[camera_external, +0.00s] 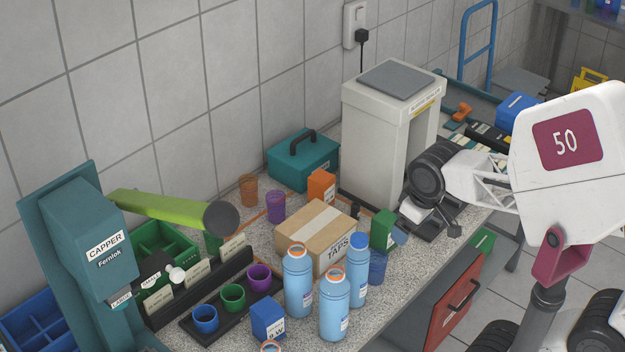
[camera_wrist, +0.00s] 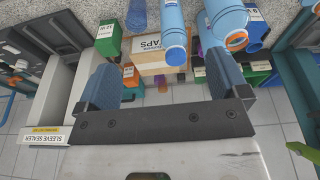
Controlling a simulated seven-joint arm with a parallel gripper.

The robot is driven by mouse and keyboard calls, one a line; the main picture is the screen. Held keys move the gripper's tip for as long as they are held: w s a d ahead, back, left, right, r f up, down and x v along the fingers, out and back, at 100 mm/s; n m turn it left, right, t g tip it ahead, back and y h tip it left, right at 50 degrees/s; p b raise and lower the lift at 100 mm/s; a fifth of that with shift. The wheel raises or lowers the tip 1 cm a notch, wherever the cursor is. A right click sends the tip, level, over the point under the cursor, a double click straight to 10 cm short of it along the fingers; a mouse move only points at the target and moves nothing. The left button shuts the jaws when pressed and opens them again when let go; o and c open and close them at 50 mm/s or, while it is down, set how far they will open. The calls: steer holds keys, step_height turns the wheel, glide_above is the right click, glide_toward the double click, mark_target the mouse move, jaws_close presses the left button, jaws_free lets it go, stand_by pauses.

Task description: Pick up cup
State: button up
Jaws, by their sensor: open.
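Several cups show in the external view. A blue ribbed cup (camera_external: 378,267) stands right of the blue bottles; it also shows at the top of the wrist view (camera_wrist: 137,16). An orange cup (camera_external: 248,190) and a purple cup (camera_external: 276,206) stand by the wall. A small blue cup (camera_external: 205,320), a green cup (camera_external: 232,297) and a purple cup (camera_external: 259,279) sit in a black tray (camera_external: 187,328). My gripper (camera_wrist: 160,58) is open and empty, its two blue-grey fingers wide apart. It hangs over the bench, apart from the cups; its fingers are hard to make out in the external view.
Several light-blue bottles (camera_external: 334,305) stand before a cardboard box (camera_external: 318,240). A green box (camera_external: 383,230) stands near the ribbed cup. The white sleeve sealer (camera_external: 370,130) stands behind my arm. A teal capper (camera_external: 95,235) with a green lever is at the left.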

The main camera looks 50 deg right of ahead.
steer(key=w+n, duration=0.1)
steer(key=n+g, duration=0.3)
steer(key=n, duration=0.7)
glide_above(376, 263)
steer(key=w+d, duration=0.2)
step_height(376, 263, down, 21)
steer(key=shift+s+d, duration=0.15)
step_height(376, 263, down, 3)
steer(key=shift+r, duration=0.2)
steer(key=shift+s+f, duration=0.15)
steer(key=shift+f, duration=2.45)
